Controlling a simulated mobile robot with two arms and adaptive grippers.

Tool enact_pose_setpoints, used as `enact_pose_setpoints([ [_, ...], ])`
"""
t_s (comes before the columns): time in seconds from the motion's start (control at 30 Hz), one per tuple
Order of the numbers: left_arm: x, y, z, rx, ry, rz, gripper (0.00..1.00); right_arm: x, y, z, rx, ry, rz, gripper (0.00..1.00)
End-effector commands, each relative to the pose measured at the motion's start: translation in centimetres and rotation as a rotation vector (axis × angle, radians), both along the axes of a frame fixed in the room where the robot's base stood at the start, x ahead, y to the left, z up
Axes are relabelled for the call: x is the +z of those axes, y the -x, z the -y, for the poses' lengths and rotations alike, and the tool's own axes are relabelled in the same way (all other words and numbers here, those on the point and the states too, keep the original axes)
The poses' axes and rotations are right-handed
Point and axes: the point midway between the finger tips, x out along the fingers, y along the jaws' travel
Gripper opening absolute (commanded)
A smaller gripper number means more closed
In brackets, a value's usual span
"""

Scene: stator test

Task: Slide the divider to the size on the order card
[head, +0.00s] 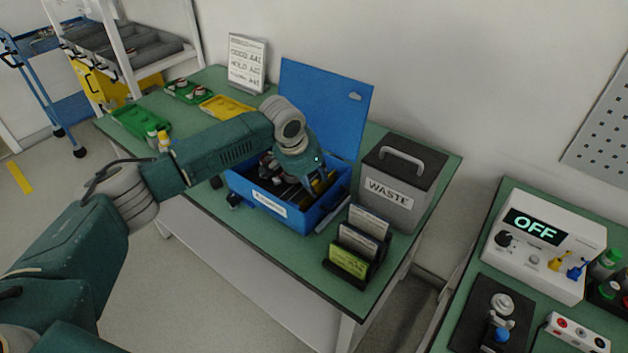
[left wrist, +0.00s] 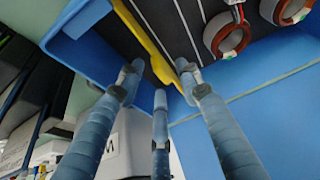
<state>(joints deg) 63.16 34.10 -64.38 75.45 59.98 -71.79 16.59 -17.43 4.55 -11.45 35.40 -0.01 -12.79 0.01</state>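The blue box (head: 262,188) stands open on the green bench, its lid (head: 325,108) raised behind it. A yellow divider (head: 324,183) shows at the right part of its inside, partly hidden by my left gripper (head: 311,186). In the left wrist view the yellow divider (left wrist: 146,42) runs across the dark box floor, and its near end lies between the spread fingers of my left gripper (left wrist: 160,82). The fingers look apart; I cannot tell if any touches it. Cards stand in a black rack, a green one (head: 348,261) in front; their writing is too small to read. My right gripper is out of view.
A grey waste bin (head: 402,180) stands right of the box. Coil rings (left wrist: 229,36) lie in the box beside the divider. A white sign (head: 247,64), green trays and a yellow tray (head: 226,107) are at the back left. Another bench with a power unit (head: 543,245) is at right.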

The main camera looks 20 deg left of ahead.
Motion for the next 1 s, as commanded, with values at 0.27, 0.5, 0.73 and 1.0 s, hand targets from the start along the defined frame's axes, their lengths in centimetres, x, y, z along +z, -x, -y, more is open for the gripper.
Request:
enact_pose_setpoints([
  [0.27, -0.4, -0.2, 0.1, -0.001, 0.001, 0.001, 0.35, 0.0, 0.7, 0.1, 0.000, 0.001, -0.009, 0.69],
  [0.5, -0.4, -0.2, 0.1, -0.001, 0.001, 0.001, 0.02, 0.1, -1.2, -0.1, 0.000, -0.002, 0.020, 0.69],
  [0.73, -0.4, -0.2, 0.0, 0.000, 0.000, 0.001, 0.00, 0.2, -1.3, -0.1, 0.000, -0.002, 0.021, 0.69],
  [1.0, -0.2, -1.7, -4.1, 0.006, 0.002, -0.002, 0.00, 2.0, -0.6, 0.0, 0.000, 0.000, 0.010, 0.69],
])
